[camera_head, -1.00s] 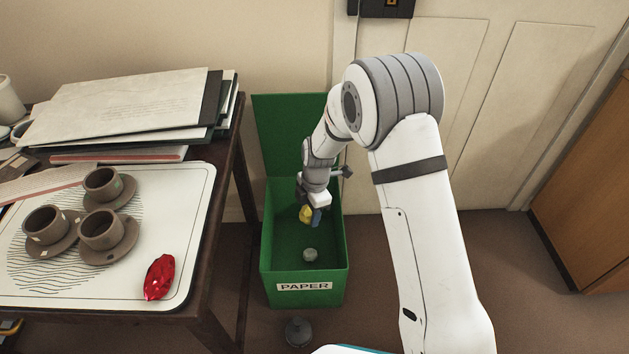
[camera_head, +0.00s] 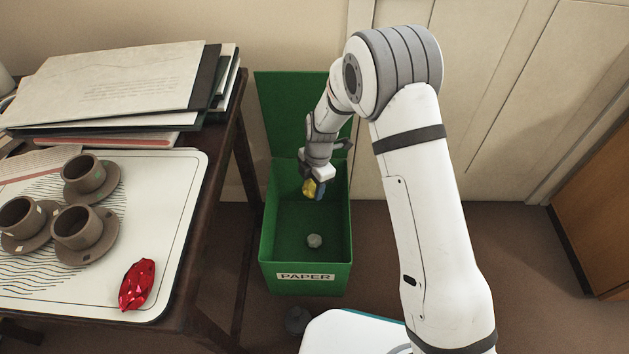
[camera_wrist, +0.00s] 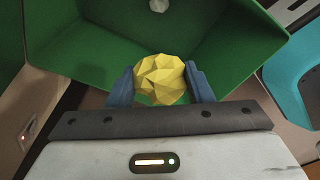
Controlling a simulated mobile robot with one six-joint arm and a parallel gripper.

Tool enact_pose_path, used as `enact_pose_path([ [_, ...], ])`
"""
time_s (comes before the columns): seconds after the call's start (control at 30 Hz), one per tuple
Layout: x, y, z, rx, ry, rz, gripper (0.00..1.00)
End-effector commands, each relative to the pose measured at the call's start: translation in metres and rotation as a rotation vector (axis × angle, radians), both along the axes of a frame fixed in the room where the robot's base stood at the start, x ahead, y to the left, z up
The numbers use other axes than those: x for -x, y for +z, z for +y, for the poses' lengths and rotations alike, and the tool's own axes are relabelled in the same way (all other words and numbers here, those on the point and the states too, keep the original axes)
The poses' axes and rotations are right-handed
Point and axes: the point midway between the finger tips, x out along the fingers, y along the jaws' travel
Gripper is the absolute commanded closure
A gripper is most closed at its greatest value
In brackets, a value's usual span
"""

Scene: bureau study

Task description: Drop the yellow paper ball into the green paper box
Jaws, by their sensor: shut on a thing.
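The yellow paper ball (camera_wrist: 160,79) is held between the two blue fingers of my gripper (camera_wrist: 161,84) in the wrist view. In the head view the ball (camera_head: 309,188) shows small at the tip of my gripper (camera_head: 314,189). The green paper box (camera_head: 306,284) stands open on the floor, with its lid raised at the back and a "PAPER" label in front. My gripper and the ball appear over the box's opening; how far above its floor they are, I cannot tell. The box's green wall (camera_wrist: 85,60) fills much of the wrist view.
A pale crumpled ball (camera_head: 314,241) lies inside the box. The table at left holds a white tray (camera_head: 170,240) with brown cups and a red crumpled wrapper (camera_head: 137,284). A grey object (camera_head: 298,319) is on the floor before the box. A wooden cabinet (camera_head: 598,180) stands at right.

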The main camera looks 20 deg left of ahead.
Motion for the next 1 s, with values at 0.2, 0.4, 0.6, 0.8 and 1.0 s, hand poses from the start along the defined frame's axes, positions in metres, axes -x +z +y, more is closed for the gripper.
enact_pose_path([
  [0.2, -0.001, -0.028, -0.002, 0.000, -0.004, 0.000, 0.74],
  [0.4, -0.002, -0.033, -0.002, 0.000, -0.004, 0.000, 0.74],
  [0.6, -0.002, -0.032, -0.002, 0.000, -0.005, 0.000, 0.50],
  [0.8, -0.002, -0.032, -0.002, 0.000, -0.005, 0.000, 0.34],
  [1.0, -0.002, -0.032, -0.003, 0.000, -0.006, 0.000, 0.28],
])
